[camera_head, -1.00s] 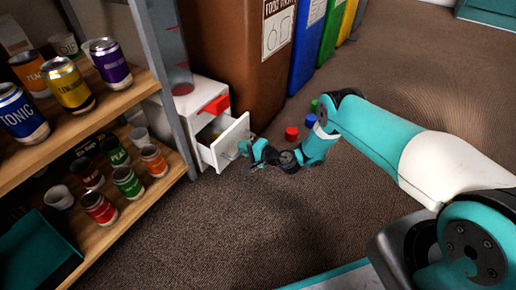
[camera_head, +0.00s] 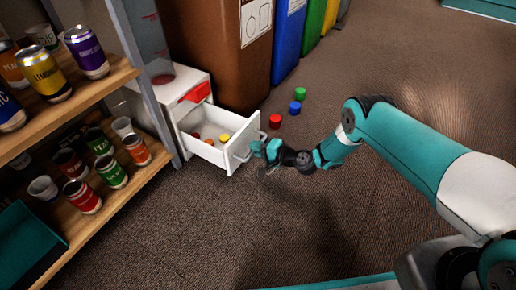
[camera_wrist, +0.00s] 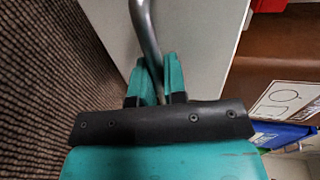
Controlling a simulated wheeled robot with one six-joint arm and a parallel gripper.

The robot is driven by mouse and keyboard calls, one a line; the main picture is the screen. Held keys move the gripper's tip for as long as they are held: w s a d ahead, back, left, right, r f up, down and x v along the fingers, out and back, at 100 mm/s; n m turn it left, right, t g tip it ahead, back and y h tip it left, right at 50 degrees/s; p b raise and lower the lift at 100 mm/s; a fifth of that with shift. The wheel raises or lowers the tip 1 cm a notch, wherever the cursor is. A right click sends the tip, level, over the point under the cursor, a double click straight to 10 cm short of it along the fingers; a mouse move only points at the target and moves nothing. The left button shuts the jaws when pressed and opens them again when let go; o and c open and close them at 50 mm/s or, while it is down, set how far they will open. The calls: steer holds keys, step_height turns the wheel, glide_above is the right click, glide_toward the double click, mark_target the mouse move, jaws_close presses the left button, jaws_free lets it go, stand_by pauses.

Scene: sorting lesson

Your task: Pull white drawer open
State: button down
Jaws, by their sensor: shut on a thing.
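The white drawer (camera_head: 243,147) is pulled well out of a small white cabinet (camera_head: 178,95) beside the shelf. Several small coloured pieces lie inside it, among them a yellow one (camera_head: 225,138). My gripper (camera_head: 260,149) is at the drawer's front. In the wrist view the teal fingers of my gripper (camera_wrist: 155,82) are shut on the grey bar handle (camera_wrist: 147,35), with the white drawer front (camera_wrist: 198,45) just behind.
A wooden shelf (camera_head: 120,190) with several cans stands at the left. Brown (camera_head: 215,60), blue (camera_head: 289,45) and other bins stand behind. Red (camera_head: 275,121), blue (camera_head: 295,108) and green (camera_head: 300,93) pieces lie on the carpet near the drawer. Open carpet lies in front.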

steer(key=c, duration=1.2)
jaws_free()
steer(key=shift+d, duration=0.1)
steer(key=p+v, duration=0.9)
steer(key=v, duration=0.8)
steer(key=shift+d, duration=0.15)
